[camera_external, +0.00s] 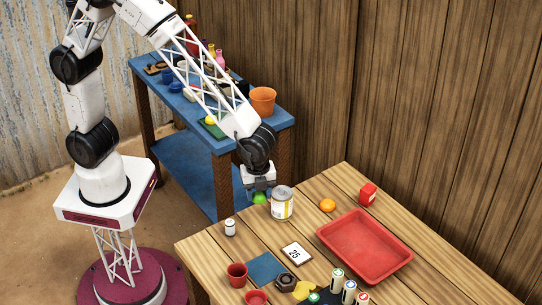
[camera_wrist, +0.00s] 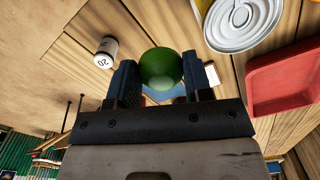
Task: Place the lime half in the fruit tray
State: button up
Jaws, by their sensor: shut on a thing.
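The lime half (camera_external: 259,198) is a rounded green thing between the fingers of my gripper (camera_external: 259,186). In the wrist view the green lime half (camera_wrist: 161,64) sits between the two dark fingertips of my gripper (camera_wrist: 160,80), which are shut on it. It hangs near the wooden table's back left edge, left of the can; its height above the table is hard to tell. The fruit tray seems to be the red rectangular tray (camera_external: 352,262) at the table's right. Part of the red tray (camera_wrist: 285,85) shows at the right of the wrist view. Its floor looks empty.
A can (camera_external: 282,205) stands between my gripper and the tray. An orange fruit (camera_external: 327,205) and red block (camera_external: 368,194) lie behind the tray.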

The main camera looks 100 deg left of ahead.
jog(key=s+a+n, duration=0.3)
jog(key=s+a, duration=0.4)
jog(key=a, duration=0.5)
jog(key=s+a+n, duration=0.4)
jog(key=s+a, duration=0.4)
jog(key=a, duration=0.4)
jog(key=s+a+f+n, duration=0.1)
jog(key=s+a+n, duration=0.2)
jog(key=s, duration=0.7)
jog(key=s+a+f+n, duration=0.1)
jog(key=s+a+n, duration=0.2)
jog(key=s+a, duration=0.3)
jog(key=shift+s+a+f, duration=0.25)
jog(key=shift+s+a, duration=0.15)
jog(key=shift+s, duration=2.3)
jog(key=shift+w, duration=0.1)
send_over(221, 131)
jog(key=shift+f, duration=0.75)
jog(key=shift+f, duration=1.75)
